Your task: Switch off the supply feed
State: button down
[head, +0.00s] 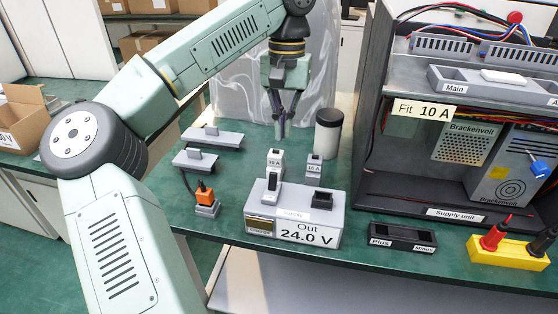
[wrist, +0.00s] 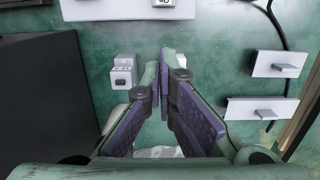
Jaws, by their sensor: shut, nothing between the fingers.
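The grey supply box (head: 331,228) stands near the front edge of the green bench. Its front reads "Out 24.0 V", and a small label on its top appears to read "Supply". A black and white switch (head: 272,186) stands on its top left; I cannot tell its position. A black socket (head: 322,199) is on its top right. My gripper (head: 281,134) is above the bench behind the box, pointing down, shut and empty. In the wrist view my gripper (wrist: 165,72) has its fingers together, and part of the box (wrist: 130,9) shows at the top edge.
Two small labelled grey blocks (head: 275,158) (head: 314,166) stand behind the box. Grey plates with handles (head: 212,137) and an orange plug (head: 204,194) lie left. An open cabinet (head: 371,120) and black tray (head: 403,237) are right.

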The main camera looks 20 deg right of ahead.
aim_at(273, 181)
jog(key=s+a+f+p, duration=0.1)
jog(key=s+a+f, duration=0.1)
jog(key=f, duration=0.3)
jog(key=shift+s+a+f+p, duration=0.25)
jog(key=shift+s+f+p, duration=0.15)
jog(key=shift+s, duration=0.4)
jog(key=shift+s+a+t+h+b, duration=0.1)
jog(key=shift+t+h+b, duration=0.5)
jog(key=shift+b, duration=0.5)
